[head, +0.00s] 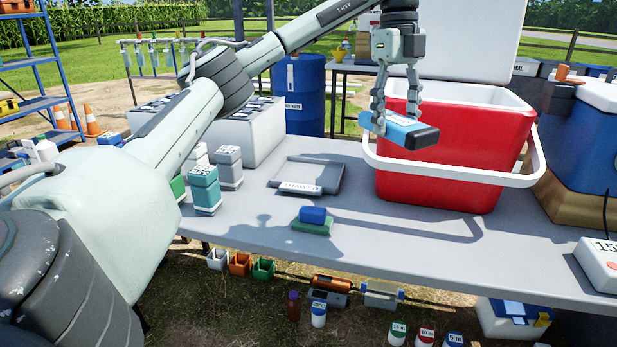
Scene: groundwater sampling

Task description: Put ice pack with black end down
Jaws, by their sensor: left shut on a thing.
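The ice pack (405,131) is blue with a pale label and a black end that points right toward the camera. My left gripper (395,112) reaches down from above and is shut on it, the fingers at its left part. The ice pack is held in the air, lying roughly level, in front of the red cooler's left side. The red cooler (450,165) stands on the grey table (400,235), with its white lid raised behind and its white handle lowered across the front. Its inner floor is hidden. My right gripper is not in view.
A shallow grey tray (340,178) lies left of the cooler. A blue block (312,214) sits on a green one (312,227) nearer the front edge. Labelled bottles (205,188) stand at left. The table in front of the cooler is clear. A blue-sided box (580,150) stands at right.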

